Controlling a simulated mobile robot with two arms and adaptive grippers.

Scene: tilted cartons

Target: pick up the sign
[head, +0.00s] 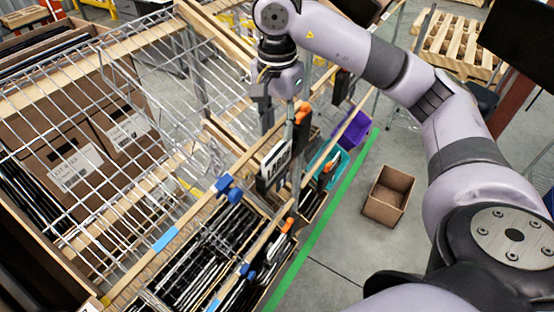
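The sign (276,163) is a small white plate with dark lettering and a dark edge. It stands tilted by the wooden rail in the middle of the head view. My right gripper (281,106) hangs above the sign, with its dark fingers spread and pointing down. I see nothing between the fingers, and a gap shows between them and the sign. An orange clamp (302,113) is close beside the right finger. My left gripper is not in view.
A wire rack (75,95) with cartons (75,170) fills the left. Blue clamps (229,188) sit on wooden rails near a crate of dark flat items (205,255). An open brown box (389,195) stands on clear floor right of a green line.

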